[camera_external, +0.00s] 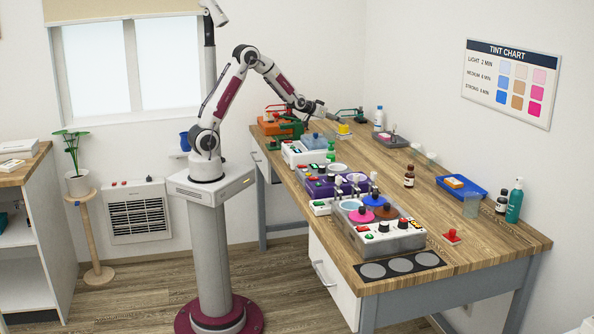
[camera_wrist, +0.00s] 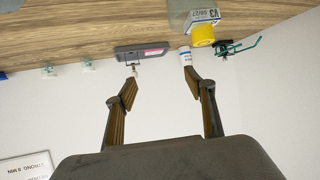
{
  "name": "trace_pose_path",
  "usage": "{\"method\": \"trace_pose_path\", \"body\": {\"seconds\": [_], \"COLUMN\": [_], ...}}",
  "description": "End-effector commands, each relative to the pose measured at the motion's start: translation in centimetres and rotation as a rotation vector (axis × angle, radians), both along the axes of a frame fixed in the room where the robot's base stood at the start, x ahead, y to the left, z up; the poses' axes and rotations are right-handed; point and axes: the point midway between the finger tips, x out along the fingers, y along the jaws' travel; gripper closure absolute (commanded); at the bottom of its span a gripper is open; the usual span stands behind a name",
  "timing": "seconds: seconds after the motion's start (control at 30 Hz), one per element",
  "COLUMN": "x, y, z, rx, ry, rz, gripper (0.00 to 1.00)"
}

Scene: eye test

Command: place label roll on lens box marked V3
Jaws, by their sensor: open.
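A clear box with a white label reading V3 (camera_wrist: 206,16) stands on the wooden table at the top of the wrist view, which is upside down. A yellow round piece (camera_wrist: 201,35), which looks like the label roll, appears to rest on the box's upper side. The yellow piece also shows in the external view (camera_external: 343,129), near the table's far end. My gripper (camera_wrist: 160,69) is open, with nothing between its fingers.
A white bottle (camera_external: 379,119) and a grey tray (camera_external: 391,141) stand behind and right of the box. Coloured devices, including a purple one (camera_external: 320,183), line the left edge. The table's middle is mostly clear.

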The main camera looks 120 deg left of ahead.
Motion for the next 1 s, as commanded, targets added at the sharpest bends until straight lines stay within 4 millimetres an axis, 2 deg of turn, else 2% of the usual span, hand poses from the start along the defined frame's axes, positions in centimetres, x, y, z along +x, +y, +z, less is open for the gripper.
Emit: {"method": "trace_pose_path", "body": {"seconds": [0.03, 0.2, 0.5, 0.77, 1.0], "x": [1.5, 5.1, 8.9, 9.6, 8.3], "y": [-1.8, -7.8, -19.0, -28.9, -37.6], "z": [1.0, 3.2, 6.3, 8.3, 9.4], "rx": [-0.008, -0.055, -0.130, -0.185, -0.230], "ry": [0.002, 0.025, 0.077, 0.136, 0.199], "rz": [-0.034, -0.135, -0.309, -0.456, -0.587], "gripper": [0.46, 0.46, 0.46, 0.46, 0.46]}}
